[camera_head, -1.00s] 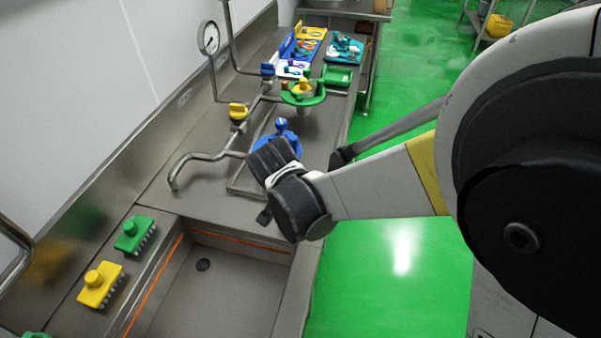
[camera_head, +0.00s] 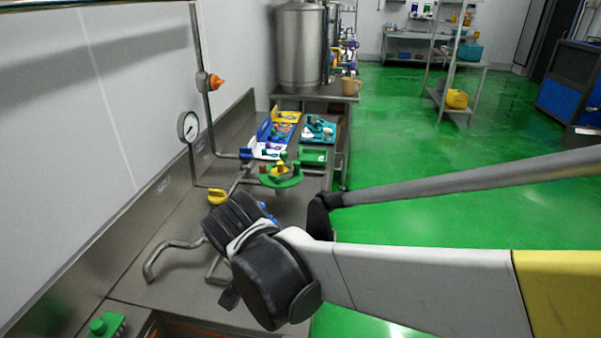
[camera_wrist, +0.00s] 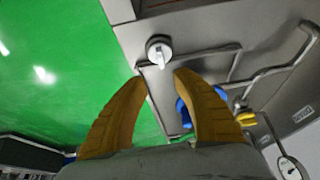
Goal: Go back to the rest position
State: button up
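My gripper (camera_wrist: 159,85) shows in the wrist view as two yellow-brown fingers spread apart, with nothing between them. It is open and hangs above the steel counter (camera_wrist: 262,95) near its edge with the green floor. Beyond the fingertips are a white knob (camera_wrist: 159,50) on the counter and, partly behind the right finger, a blue part (camera_wrist: 184,112). In the head view my arm reaches in from the right, and its dark wrist covers part of the counter; the fingers are hidden there.
A bent steel pipe (camera_head: 165,252), a gauge (camera_head: 188,127), a yellow valve handle (camera_head: 217,197) and a green round fitting (camera_head: 281,178) stand along the counter. A green brush (camera_head: 107,325) lies at the lower left. A tank (camera_head: 300,45) stands behind. Green floor (camera_head: 420,140) is open on the right.

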jog(key=s+d+r+t, duration=0.1)
jog(key=s+d+r, duration=0.1)
jog(key=d, duration=1.2)
jog(key=s+d+r+n+t, duration=0.1)
jog(key=s+d+r, duration=0.2)
jog(key=d, duration=1.2)
jog(key=shift+s+d+t, duration=0.3)
jog(key=shift+s, duration=0.8)
